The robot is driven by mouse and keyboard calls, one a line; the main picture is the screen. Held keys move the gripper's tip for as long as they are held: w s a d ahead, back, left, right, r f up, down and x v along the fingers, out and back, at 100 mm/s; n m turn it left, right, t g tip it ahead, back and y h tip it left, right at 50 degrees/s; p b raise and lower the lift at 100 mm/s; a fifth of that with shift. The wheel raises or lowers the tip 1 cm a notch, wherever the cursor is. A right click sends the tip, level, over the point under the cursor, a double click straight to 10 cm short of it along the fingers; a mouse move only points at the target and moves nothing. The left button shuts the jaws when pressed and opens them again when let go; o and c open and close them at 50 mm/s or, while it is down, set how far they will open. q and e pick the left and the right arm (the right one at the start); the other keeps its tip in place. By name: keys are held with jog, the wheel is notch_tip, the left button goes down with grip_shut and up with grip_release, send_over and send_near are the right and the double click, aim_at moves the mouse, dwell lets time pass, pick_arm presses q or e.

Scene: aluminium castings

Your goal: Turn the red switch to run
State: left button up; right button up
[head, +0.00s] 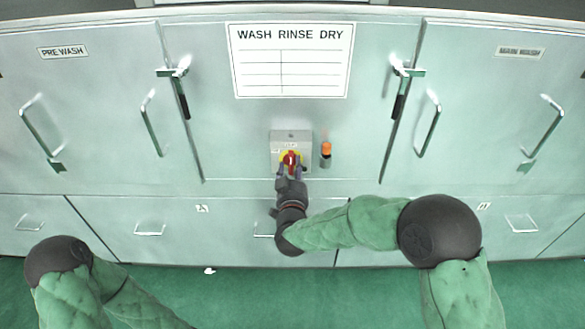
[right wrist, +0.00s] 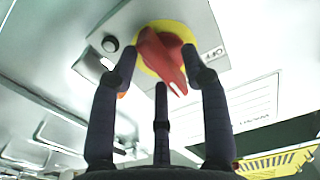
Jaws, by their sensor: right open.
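The red switch (head: 290,158) sits on a yellow disc on a small grey box (head: 291,137) in the middle of the cabinet front. In the right wrist view the red handle (right wrist: 163,58) stands out from its yellow disc, with an "OFF" label (right wrist: 213,53) beside it. My right gripper (head: 290,171) is at the switch. In the right wrist view its dark fingers (right wrist: 165,72) are open, spread on either side of the red handle; I cannot tell whether they touch it. My left gripper is out of the head view; only my left arm shows at lower left.
An orange-topped item (head: 326,153) is mounted just right of the switch box. A "WASH RINSE DRY" sign (head: 290,60) hangs above. Door latches (head: 178,88) and (head: 402,90) handles flank the middle panel. Green floor (head: 260,300) lies in front.

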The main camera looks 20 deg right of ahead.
jog(key=v, duration=1.1)
jog(key=shift+s, duration=0.2)
notch_tip(320, 180, down, 21)
jog(key=s+a+n+g+y+p, duration=0.1)
jog(key=a+n+g+y+p, duration=0.15)
jog(key=g+y, duration=0.45)
jog(key=s+a+f+m+g+y, duration=0.1)
jog(key=s+a+f+g+y, duration=0.1)
jog(key=s+f+g, duration=0.8)
jog(key=s+f, duration=0.6)
jog(key=s, duration=0.3)
jog(key=shift+a+f, duration=0.2)
jog(key=shift+a, duration=0.05)
jog(key=shift+m, duration=0.25)
